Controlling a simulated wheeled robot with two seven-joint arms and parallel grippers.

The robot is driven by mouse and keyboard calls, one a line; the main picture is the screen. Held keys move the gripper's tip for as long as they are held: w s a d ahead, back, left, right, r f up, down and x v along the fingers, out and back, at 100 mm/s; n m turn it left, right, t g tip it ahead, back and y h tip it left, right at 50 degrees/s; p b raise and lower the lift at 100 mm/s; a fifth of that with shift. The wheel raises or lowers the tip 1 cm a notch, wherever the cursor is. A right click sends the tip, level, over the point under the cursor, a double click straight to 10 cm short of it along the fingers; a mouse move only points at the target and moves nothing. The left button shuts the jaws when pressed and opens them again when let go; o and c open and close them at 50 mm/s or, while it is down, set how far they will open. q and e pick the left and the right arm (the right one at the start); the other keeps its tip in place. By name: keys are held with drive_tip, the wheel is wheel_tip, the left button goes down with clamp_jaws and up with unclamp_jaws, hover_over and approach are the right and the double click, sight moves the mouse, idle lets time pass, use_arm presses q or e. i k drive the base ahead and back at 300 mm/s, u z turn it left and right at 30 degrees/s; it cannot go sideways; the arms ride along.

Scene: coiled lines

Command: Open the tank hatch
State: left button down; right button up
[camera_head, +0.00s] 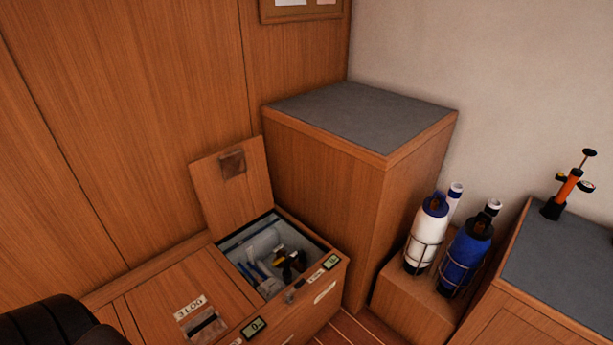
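A low wooden bench has two lidded bays in view. The right bay's wooden hatch lid (230,186) is raised and leans back near the wall and the tall cabinet. It has a brown patch on its inner face. Under it is an open compartment (227,249) with a pale inside, holding blue, yellow and dark items. A small metal latch (290,297) sits at its front edge. The left bay's lid (180,296) is shut and has a white label and a dark slot or handle. I cannot tell which lid is the tank hatch. Neither gripper shows.
A tall grey-topped cabinet (365,113) stands right of the open bay. A white bottle (428,236) and a blue bottle (465,257) stand in wire holders on a low wooden box. An orange pump (566,190) stands on a grey-topped counter (560,265) at right.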

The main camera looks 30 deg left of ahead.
sight(232, 185)
drive_tip(key=z, duration=0.35)
drive_tip(key=i, duration=0.4)
drive_tip(key=u, duration=1.1)
